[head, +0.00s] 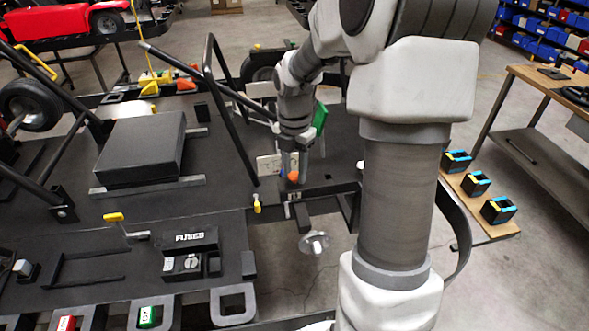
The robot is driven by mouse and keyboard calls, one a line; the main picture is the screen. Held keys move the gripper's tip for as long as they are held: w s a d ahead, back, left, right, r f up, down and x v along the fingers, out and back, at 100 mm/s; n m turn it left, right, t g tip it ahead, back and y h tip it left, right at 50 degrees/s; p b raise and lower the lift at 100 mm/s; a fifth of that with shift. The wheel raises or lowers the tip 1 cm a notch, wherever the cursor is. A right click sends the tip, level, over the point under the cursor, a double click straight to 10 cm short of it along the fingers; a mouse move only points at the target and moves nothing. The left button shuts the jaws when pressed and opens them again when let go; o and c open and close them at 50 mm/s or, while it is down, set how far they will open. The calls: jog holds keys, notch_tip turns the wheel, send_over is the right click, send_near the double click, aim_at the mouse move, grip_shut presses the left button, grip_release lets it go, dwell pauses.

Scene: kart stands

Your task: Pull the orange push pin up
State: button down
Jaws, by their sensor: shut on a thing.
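The orange push pin (293,177) shows as a small orange knob near the middle of the head view, at the edge of the dark kart deck. My gripper (291,170) reaches down from above, and its fingers are shut on the orange push pin. The fingers hide part of the knob. The pin's lower part is hidden, so I cannot tell how far up it stands.
A black bracket (318,188) lies beside the pin. Black kart tubes (226,115) rise to the left, and a green part (319,117) stands behind. A black fuse box (190,240) sits at front left. A wooden bench (548,110) stands at right.

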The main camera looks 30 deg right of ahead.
jog(key=shift+r, duration=0.15)
jog(key=shift+c, duration=2.2)
grip_release()
